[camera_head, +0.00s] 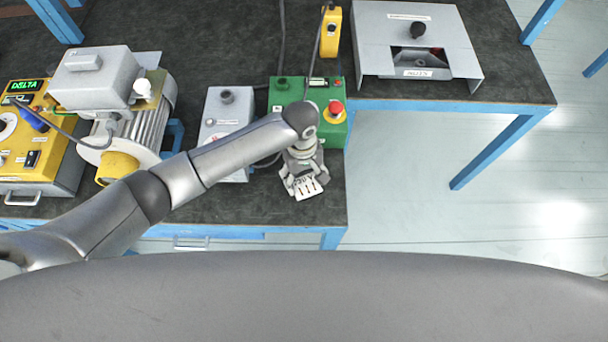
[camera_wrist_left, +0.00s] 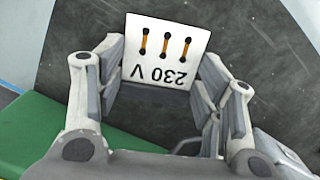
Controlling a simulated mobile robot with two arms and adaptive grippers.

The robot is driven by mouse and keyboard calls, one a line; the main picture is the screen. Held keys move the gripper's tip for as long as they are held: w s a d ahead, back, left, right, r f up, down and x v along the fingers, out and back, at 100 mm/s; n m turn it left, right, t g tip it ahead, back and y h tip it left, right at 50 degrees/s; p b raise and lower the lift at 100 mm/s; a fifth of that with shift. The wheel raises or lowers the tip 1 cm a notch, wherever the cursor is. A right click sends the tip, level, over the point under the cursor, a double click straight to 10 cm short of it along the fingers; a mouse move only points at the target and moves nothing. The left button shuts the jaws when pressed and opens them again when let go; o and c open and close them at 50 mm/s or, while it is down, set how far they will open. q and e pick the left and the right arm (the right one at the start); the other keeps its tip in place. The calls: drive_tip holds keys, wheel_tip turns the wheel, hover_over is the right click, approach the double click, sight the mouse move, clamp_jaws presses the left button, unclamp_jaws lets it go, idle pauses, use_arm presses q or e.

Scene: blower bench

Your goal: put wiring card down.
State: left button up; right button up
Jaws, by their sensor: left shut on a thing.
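The wiring card (camera_wrist_left: 165,50) is white, with three orange bars with black ends and the print "230 V". In the left wrist view it sits between the fingers of my left gripper (camera_wrist_left: 165,95), its printed face toward the camera. In the head view the card (camera_head: 308,188) shows at the tip of my left gripper (camera_head: 303,180), over the dark bench top near its front edge. My left gripper is shut on the card. I cannot tell whether the card touches the bench. My right gripper is not in view.
A green box (camera_head: 340,135) with a red button stands just behind my left gripper, and a grey box (camera_head: 227,108) stands left of it. A motor (camera_head: 145,125) and a yellow panel (camera_head: 22,165) are further left. The bench top is bare near the front right corner.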

sight(303, 178)
use_arm(q)
drive_tip(key=shift+f, duration=0.1)
drive_tip(key=o, duration=0.8)
drive_tip(key=shift+o, duration=0.2)
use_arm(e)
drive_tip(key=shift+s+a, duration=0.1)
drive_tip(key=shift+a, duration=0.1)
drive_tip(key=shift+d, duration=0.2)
use_arm(q)
wheel_tip(303, 178, up, 12)
drive_tip(key=w, duration=0.1)
drive_tip(key=shift+a, duration=0.15)
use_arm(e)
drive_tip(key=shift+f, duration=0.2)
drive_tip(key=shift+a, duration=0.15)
